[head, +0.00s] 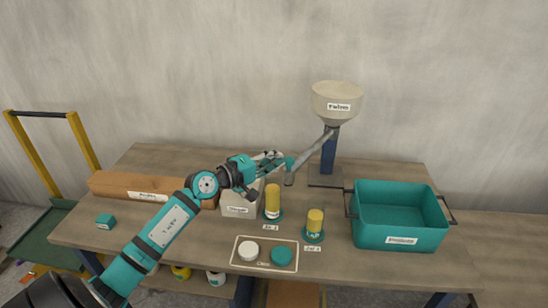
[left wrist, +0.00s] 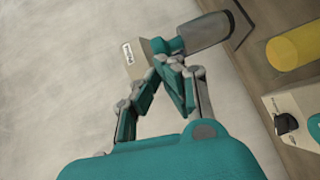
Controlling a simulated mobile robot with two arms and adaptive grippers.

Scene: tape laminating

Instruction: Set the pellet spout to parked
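The pellet spout (head: 308,158) is a grey pipe slanting down and left from the cream hopper (head: 337,101) on its dark blue post. Its lower end (head: 289,180) hangs above the table, near the yellow cylinders. A teal knob (head: 290,163) sits on the pipe near that end. My left gripper (head: 282,160) reaches it from the left. In the left wrist view the fingers (left wrist: 168,62) converge and look shut on the teal knob (left wrist: 170,45), beside the grey pipe end (left wrist: 207,33). The exact contact is partly hidden. My right gripper is out of view.
Below the gripper stand a white box (head: 238,208) and two yellow cylinders (head: 272,198) (head: 315,220) on teal bases. A teal bin (head: 400,222) is at right, a tray (head: 264,266) with two discs at front, a long cardboard box (head: 125,186) at left.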

